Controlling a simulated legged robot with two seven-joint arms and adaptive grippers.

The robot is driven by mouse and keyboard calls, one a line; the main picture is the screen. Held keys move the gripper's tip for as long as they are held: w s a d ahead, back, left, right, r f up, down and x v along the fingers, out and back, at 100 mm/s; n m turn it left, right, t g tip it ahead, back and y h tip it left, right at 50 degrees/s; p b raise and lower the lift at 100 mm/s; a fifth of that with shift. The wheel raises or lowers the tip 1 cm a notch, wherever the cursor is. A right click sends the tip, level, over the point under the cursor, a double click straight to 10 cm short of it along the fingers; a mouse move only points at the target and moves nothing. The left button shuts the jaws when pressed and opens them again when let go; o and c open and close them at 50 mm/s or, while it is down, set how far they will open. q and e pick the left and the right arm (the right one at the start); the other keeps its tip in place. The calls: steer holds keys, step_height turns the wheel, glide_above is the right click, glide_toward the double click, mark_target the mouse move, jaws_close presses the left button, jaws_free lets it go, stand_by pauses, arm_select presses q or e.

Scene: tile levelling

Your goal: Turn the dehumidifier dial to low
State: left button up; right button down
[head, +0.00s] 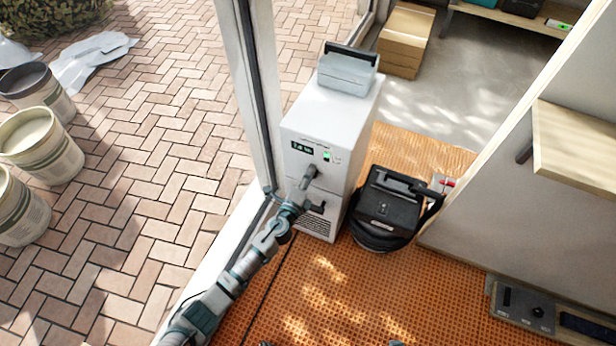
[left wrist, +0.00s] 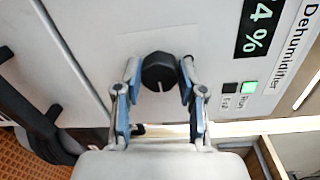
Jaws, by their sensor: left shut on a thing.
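The dehumidifier (head: 318,112) is a white cabinet with a dark display and a lit green lamp on its front. My left gripper (head: 309,174) reaches its front face below the display and hides the dial there. In the left wrist view the dial (left wrist: 159,71) is a black round knob with a small pale mark at its lower rim. My left gripper (left wrist: 160,88) is shut on it, one finger on each side. The display (left wrist: 256,25) shows "4 %", partly cut off. The green lamp beside "Run" (left wrist: 248,87) is lit. My right gripper is not in view.
A grey case (head: 346,72) sits on top of the dehumidifier. A black vacuum-like machine (head: 387,205) stands close at its right. A door frame post (head: 247,90) rises at its left. Buckets (head: 40,140) stand on the paving outside. The orange mat (head: 330,290) in front is mostly clear.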

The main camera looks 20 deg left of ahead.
arm_select(q)
steer(key=shift+s+d+f, duration=0.15)
steer(key=shift+d+f, duration=0.1)
steer(key=shift+f, duration=0.2)
steer(key=o, duration=1.1)
steer(key=shift+o, duration=0.2)
steer(key=shift+r, duration=0.2)
steer(key=s, duration=1.1)
steer(key=shift+s+a+r, duration=0.2)
steer(key=shift+s+a, duration=0.05)
steer(key=shift+s, duration=0.1)
